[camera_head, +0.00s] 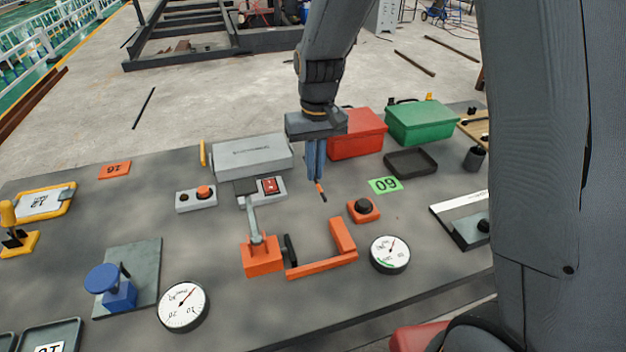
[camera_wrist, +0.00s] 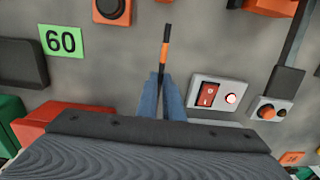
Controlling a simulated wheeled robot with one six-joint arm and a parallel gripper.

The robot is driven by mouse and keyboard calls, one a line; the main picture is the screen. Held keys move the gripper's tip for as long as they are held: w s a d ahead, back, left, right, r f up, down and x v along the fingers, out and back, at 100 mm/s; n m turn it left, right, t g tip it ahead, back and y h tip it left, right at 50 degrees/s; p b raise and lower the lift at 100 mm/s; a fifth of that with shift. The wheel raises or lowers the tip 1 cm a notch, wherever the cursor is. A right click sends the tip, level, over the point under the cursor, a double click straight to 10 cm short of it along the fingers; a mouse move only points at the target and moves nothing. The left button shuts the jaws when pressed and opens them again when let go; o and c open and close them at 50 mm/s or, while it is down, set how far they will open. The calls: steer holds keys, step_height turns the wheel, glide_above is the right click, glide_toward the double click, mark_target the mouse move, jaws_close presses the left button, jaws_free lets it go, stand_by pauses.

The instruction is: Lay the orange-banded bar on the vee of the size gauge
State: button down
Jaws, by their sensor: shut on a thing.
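The orange-banded bar (camera_head: 321,191) is a short, thin dark rod with an orange band. My gripper (camera_head: 316,178) is shut on it above the mat, and the bar sticks out past the fingertips, tilted down. In the wrist view the bar (camera_wrist: 165,45) points away from the blue-grey fingers (camera_wrist: 165,90); its held end is hidden between them. I cannot tell for sure which fixture is the size gauge, and no vee shows clearly. An orange angled frame (camera_head: 320,268) with an upright end and a black pad stands in front of my gripper, apart from the bar.
A grey box with a red rocker switch (camera_head: 270,186) is left of the bar, and an orange-based black button (camera_head: 364,209) is right. A round dial (camera_head: 390,254), a green 60 card (camera_head: 385,185), a red case (camera_head: 355,135) and a black tray (camera_head: 411,163) surround them.

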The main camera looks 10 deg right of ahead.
mark_target(314, 193)
steer(key=shift+f+p, duration=0.5)
steer(key=shift+f, duration=1.8)
steer(key=c, duration=2.3)
jaws_free()
steer(key=shift+f, duration=0.15)
steer(key=o, duration=0.4)
